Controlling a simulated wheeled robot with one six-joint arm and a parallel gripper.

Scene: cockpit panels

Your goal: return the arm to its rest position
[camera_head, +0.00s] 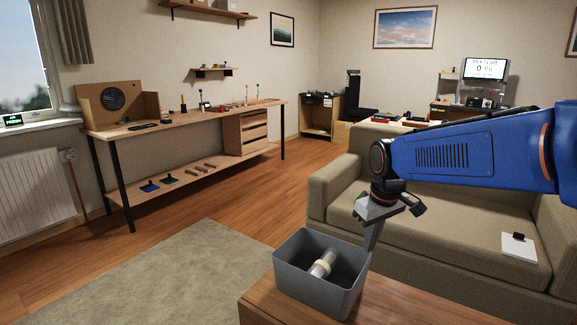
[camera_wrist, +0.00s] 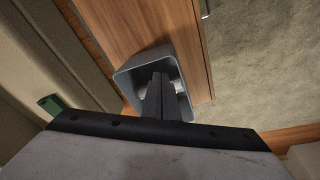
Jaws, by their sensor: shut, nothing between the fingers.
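My blue arm reaches in from the right in the head view. My gripper (camera_head: 369,246) points down at the right side of a grey bin. Its fingers are together with nothing between them. In the wrist view the closed fingers (camera_wrist: 160,80) overlap the bin (camera_wrist: 126,78). The grey open bin (camera_head: 290,277) stands on a wooden table top (camera_head: 405,304). A light cylinder with a pale band (camera_head: 323,264) lies tilted inside the bin; in the wrist view it is partly hidden behind the fingers.
A beige sofa (camera_head: 440,235) stands right behind the table, under my arm, with a white item (camera_head: 519,249) on its seat. A long workbench (camera_head: 185,119) lines the left wall. The rug (camera_head: 165,275) and wooden floor between are clear.

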